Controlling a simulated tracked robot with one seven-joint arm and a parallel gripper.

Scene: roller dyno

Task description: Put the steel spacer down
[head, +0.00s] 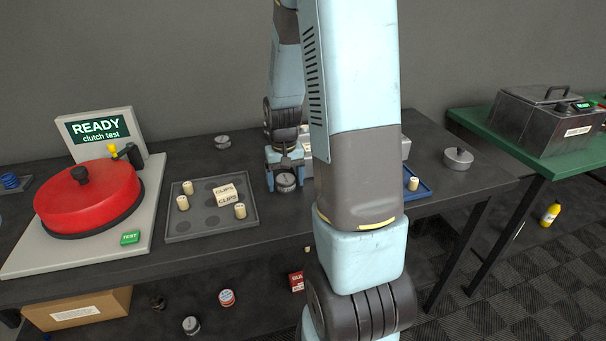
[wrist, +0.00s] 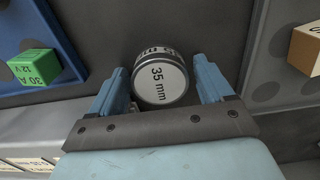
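The steel spacer is a short round metal cylinder with a white "35 mm" label (wrist: 162,84). In the head view the spacer (head: 286,183) is low at the bench top, just right of the grey tray, under my gripper (head: 285,166). In the wrist view my gripper (wrist: 160,88) has its two blue fingers on either side of the spacer, with a narrow gap showing at each side. The fingers look open around it. The spacer appears to stand upright on the dark bench; its underside is hidden.
The grey tray (head: 212,222) holds several cream pieces and two "CLIPS" boxes. A blue tray (head: 424,190) lies to the right, with a green "30 A" block (wrist: 35,67). The red-covered machine (head: 88,200) stands left. A metal lidded pot (head: 458,158) stands right.

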